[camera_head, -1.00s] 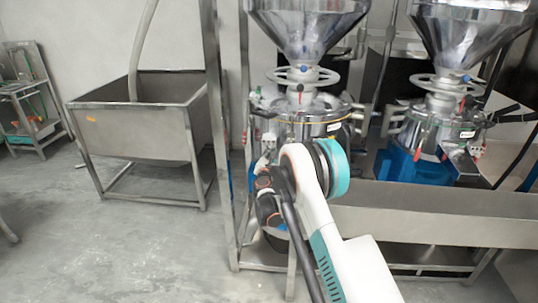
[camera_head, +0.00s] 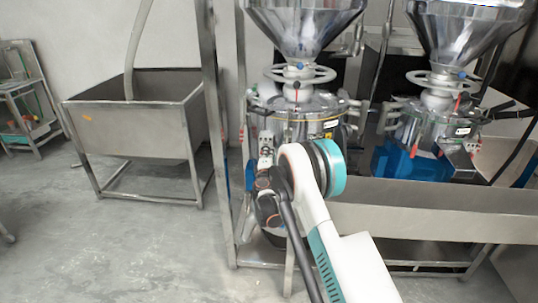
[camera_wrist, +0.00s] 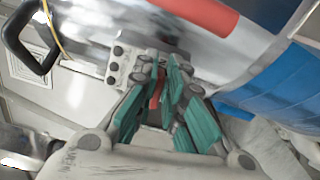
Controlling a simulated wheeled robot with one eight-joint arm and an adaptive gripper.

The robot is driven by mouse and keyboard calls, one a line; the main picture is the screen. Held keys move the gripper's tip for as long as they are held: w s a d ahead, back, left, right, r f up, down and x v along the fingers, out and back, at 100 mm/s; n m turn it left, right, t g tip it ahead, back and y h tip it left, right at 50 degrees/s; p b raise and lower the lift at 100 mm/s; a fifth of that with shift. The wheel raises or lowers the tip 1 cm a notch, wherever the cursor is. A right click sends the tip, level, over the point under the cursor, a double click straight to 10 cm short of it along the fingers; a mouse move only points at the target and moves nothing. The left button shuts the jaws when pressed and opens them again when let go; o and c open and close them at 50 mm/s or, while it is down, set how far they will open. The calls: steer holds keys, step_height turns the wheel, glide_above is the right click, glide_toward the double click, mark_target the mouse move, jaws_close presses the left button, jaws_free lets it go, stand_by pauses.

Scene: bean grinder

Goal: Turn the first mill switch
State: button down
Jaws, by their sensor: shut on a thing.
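The first mill (camera_head: 310,128) is the left steel mill, under a funnel hopper. My gripper (camera_head: 265,163) is at its front left side, partly hidden by my arm. In the wrist view, my gripper (camera_wrist: 162,82) has its green-padded fingers closed around a small red piece (camera_wrist: 155,90), which looks like the mill switch. The fingers hide most of it, so its angle is hard to tell. A light plate with dark round buttons (camera_wrist: 118,62) lies just left of the fingertips.
A second mill (camera_head: 440,125) with a blue base stands to the right. A steel trough (camera_head: 430,208) runs along the front. A steel tub (camera_head: 140,125) stands at left. A red bar (camera_wrist: 200,12) and a black handle (camera_wrist: 45,65) are near the gripper.

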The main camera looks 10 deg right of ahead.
steer(key=shift+f+m, duration=0.15)
steer(key=shift+m, duration=0.65)
steer(key=c, duration=1.7)
jaws_free()
steer(key=v, duration=1.2)
